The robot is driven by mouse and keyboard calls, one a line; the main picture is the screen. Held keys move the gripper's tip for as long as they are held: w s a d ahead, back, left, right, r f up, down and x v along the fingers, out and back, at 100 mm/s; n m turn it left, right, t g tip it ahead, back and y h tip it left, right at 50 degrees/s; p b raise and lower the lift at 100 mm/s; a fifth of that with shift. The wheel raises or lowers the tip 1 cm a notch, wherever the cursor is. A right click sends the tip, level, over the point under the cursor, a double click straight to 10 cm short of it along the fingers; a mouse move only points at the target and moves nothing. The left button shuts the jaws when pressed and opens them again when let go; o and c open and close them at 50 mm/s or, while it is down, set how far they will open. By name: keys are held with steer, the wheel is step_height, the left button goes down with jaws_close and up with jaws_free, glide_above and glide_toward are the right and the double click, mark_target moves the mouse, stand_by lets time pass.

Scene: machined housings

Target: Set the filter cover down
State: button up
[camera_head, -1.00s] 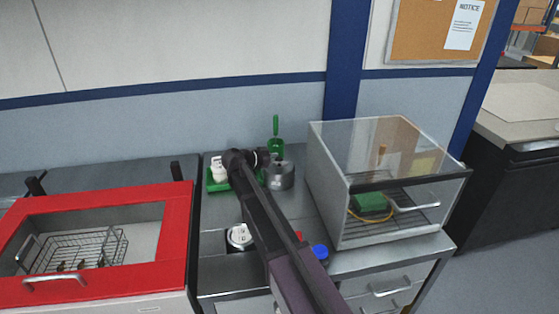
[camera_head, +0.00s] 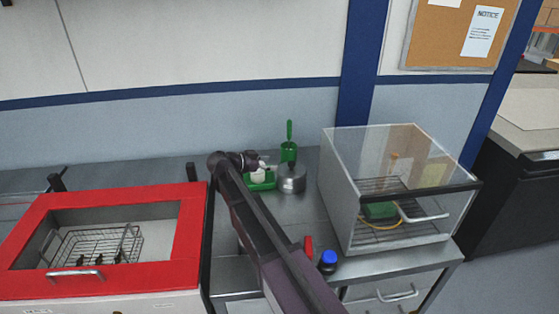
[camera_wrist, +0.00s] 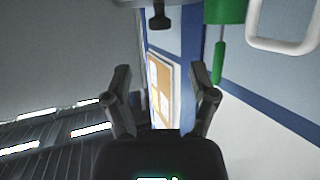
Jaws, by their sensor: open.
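No part can be named the filter cover with certainty. A grey metal round housing (camera_head: 292,180) with a dark knob on top stands on the steel bench, and the knob also shows upside down in the wrist view (camera_wrist: 160,20). A white part (camera_head: 259,174) stands in a green tray (camera_head: 262,184) left of the housing; a white loop (camera_wrist: 285,28) shows in the wrist view. My gripper (camera_wrist: 160,95) is open, with nothing between its fingers. In the head view it is near the tray and housing. My arm hides part of the tray.
A green cup (camera_head: 288,152) with an upright green handle stands behind the housing. A clear-topped cabinet (camera_head: 390,180) stands at right. A red-framed basin (camera_head: 100,240) with a wire basket is at left. A blue-capped item (camera_head: 328,260) and a red item (camera_head: 308,246) stand at the front edge.

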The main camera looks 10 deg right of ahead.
steer(key=shift+v, duration=1.05)
